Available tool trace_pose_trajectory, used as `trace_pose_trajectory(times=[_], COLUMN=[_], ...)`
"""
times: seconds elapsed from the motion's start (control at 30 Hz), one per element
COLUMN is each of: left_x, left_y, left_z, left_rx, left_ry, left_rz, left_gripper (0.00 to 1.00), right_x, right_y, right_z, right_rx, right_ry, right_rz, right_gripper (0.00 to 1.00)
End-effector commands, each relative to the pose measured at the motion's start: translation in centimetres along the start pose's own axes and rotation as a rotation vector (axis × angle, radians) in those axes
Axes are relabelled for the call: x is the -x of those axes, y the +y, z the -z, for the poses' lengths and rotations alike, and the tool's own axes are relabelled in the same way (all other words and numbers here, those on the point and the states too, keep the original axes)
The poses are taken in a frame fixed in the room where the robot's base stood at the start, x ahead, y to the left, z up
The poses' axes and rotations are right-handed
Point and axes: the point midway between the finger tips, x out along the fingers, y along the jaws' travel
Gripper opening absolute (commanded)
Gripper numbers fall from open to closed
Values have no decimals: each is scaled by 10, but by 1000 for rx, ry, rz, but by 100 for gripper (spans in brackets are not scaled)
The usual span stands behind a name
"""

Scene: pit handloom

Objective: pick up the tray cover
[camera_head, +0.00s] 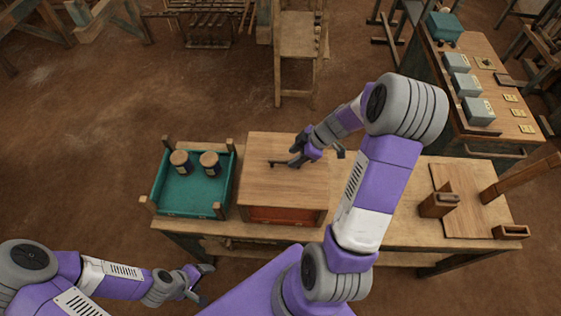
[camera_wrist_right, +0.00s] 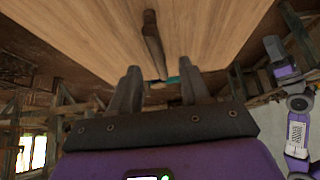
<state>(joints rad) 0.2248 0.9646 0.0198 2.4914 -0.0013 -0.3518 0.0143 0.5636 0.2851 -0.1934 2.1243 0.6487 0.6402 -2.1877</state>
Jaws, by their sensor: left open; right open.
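The tray cover (camera_head: 265,188) is a flat light-wood board lying on an orange-red tray (camera_head: 285,215) on the bench. A dark bar handle (camera_head: 279,163) stands on top of it. My right gripper (camera_head: 316,156) is open and empty over the cover's right part, close to the handle's right end. In the right wrist view the cover (camera_wrist_right: 90,30) fills the top, and the handle (camera_wrist_right: 153,40) lies ahead of the open fingertips (camera_wrist_right: 162,72), apart from them. My left gripper (camera_head: 205,283) is open and empty in front of the bench, low at the left.
A teal tray (camera_head: 185,206) with two dark spools (camera_head: 210,163) stands left of the cover. Wooden holders (camera_head: 438,205) and a board stand at the bench's right. Another table (camera_head: 480,148) with grey boxes is at the back right.

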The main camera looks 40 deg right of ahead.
Motion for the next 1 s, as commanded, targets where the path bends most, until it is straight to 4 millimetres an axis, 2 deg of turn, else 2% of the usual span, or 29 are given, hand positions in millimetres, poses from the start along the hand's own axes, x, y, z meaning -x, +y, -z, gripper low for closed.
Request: trace_pose_trajectory(times=[0.4,0.7,0.77,1.0], left_x=[8,8,8,8], left_y=[3,3,3,3], left_z=[0,0,0,0], left_rx=[0,0,0,0], left_ry=[1,1,1,1], left_rz=[0,0,0,0], left_gripper=[71,71,71,71], right_x=[-51,-55,-55,-55], right_y=[3,3,3,3], right_z=[4,4,4,4], right_rx=[0,0,0,0], right_ry=[-1,-1,-1,-1], right_rz=[2,-1,-1,0], right_gripper=[46,46,39,2])
